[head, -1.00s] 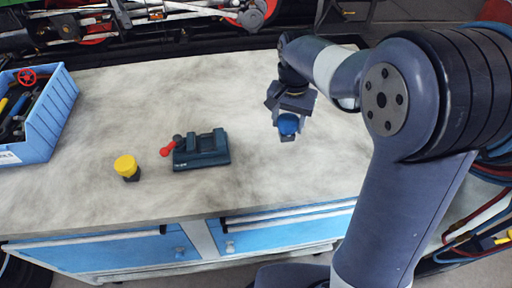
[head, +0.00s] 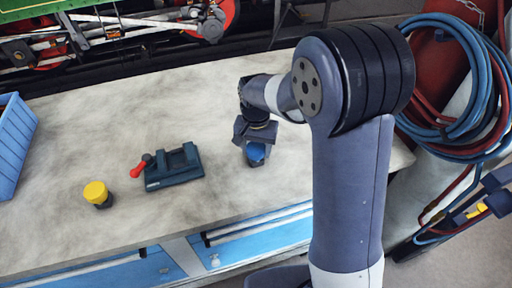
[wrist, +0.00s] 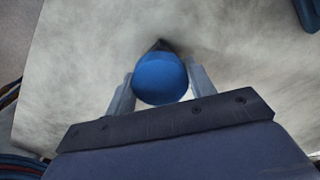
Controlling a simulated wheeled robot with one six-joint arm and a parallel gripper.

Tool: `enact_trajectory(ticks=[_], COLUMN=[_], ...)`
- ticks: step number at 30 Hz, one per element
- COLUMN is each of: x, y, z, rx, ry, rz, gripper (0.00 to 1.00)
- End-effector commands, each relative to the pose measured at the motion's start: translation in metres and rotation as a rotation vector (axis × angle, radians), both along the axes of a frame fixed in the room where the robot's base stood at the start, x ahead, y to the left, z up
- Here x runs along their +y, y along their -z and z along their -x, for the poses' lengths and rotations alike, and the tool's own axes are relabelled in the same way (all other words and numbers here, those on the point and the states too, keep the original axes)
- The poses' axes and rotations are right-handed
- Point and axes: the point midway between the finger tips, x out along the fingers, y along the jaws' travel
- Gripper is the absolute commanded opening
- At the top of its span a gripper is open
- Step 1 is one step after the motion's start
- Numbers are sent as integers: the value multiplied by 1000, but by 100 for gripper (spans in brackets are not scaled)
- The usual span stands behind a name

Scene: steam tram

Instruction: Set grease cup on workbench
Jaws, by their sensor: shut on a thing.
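My gripper (head: 254,146) is shut on a blue-capped grease cup (head: 257,155), over the right part of the pale workbench (head: 90,135). In the wrist view the blue cup (wrist: 160,79) sits between the two grey fingers (wrist: 160,92). A dark shadow lies just beyond the cup on the bench top, so the cup is low and close to the surface. I cannot tell whether its base touches. A second cup with a yellow top (head: 96,194) stands upright on the bench at the left.
A dark green vise (head: 173,167) with a red handle is on the bench left of my gripper. A blue bin (head: 14,145) is at the far left. Hoses (head: 460,85) hang beyond the right end. The bench between vise and gripper is clear.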

Motion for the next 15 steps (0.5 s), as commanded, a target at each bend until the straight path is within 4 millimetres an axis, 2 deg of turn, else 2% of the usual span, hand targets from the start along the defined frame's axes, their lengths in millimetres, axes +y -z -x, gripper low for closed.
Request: enact_trajectory(ticks=[1, 9, 15], x=[0, 0, 0], y=[1, 1, 0], z=[0, 0, 0], rx=[1, 0, 0], ry=[0, 0, 0], rz=[0, 0, 0], gripper=[53, 73, 73])
